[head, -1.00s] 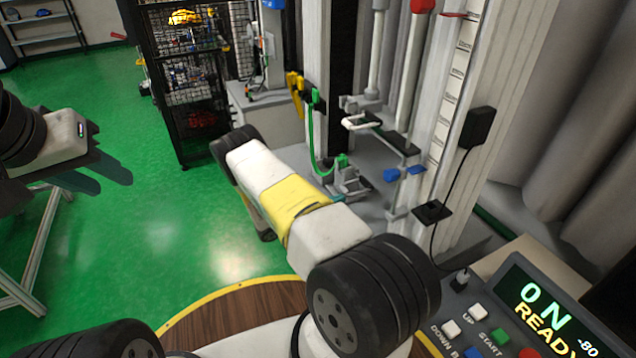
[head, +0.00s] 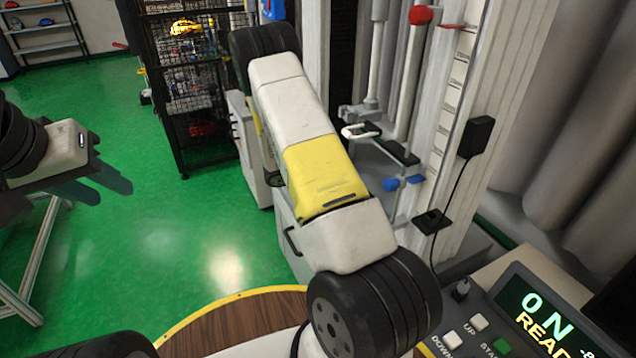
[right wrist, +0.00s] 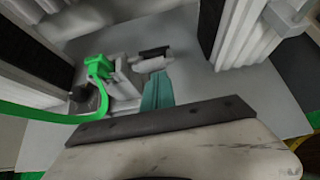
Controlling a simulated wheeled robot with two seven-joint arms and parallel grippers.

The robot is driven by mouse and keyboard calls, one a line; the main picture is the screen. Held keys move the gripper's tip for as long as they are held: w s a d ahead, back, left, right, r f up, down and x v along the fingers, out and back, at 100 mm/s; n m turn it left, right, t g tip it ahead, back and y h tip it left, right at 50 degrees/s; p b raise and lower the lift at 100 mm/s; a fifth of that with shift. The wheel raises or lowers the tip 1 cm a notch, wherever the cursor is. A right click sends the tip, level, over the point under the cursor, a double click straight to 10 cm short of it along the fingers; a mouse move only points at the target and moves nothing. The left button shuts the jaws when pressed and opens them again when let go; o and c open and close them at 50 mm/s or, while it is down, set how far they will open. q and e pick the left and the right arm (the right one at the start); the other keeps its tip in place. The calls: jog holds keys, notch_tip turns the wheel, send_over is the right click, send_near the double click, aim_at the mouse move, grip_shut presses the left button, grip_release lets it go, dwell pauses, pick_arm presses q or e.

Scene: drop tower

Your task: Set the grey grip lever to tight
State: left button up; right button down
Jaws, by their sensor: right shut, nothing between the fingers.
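In the right wrist view, my right gripper (right wrist: 156,86) is shut and empty, its teal fingers pointing over the grey base plate. Just beyond the fingertips is a light-grey piece with a dark bar on top (right wrist: 153,60); I cannot tell for sure whether it is the grey grip lever, or whether the fingers touch it. Left of it stands a grey fixture (right wrist: 122,85) with a green clip (right wrist: 90,72). In the head view, my right arm hides the right gripper and this fixture. My left gripper (head: 104,185) hangs far left over the floor, away from the tower; its jaw gap is unclear.
A green strap (right wrist: 40,114) runs across the left in the wrist view. A control panel (head: 535,310) stands front right.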

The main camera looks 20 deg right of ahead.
jog(key=shift+y, duration=0.9)
jog(key=d+r, duration=0.4)
jog(key=shift+w+d+r, duration=0.15)
jog(key=shift+d+r, duration=0.1)
jog(key=shift+r, duration=0.15)
jog(key=shift+w+d+r, duration=0.1)
jog(key=shift+d+r, duration=0.25)
jog(key=shift+d, duration=0.4)
jog(key=shift+w+d+r, duration=0.1)
jog(key=shift+d+r, duration=0.25)
jog(key=shift+d, duration=0.4)
jog(key=shift+s+d+r, duration=0.1)
jog(key=shift+s+d, duration=0.05)
jog(key=shift+d, duration=0.1)
jog(key=v, duration=0.8)
jog(key=shift+w+a, duration=0.2)
jog(key=shift+a, duration=0.05)
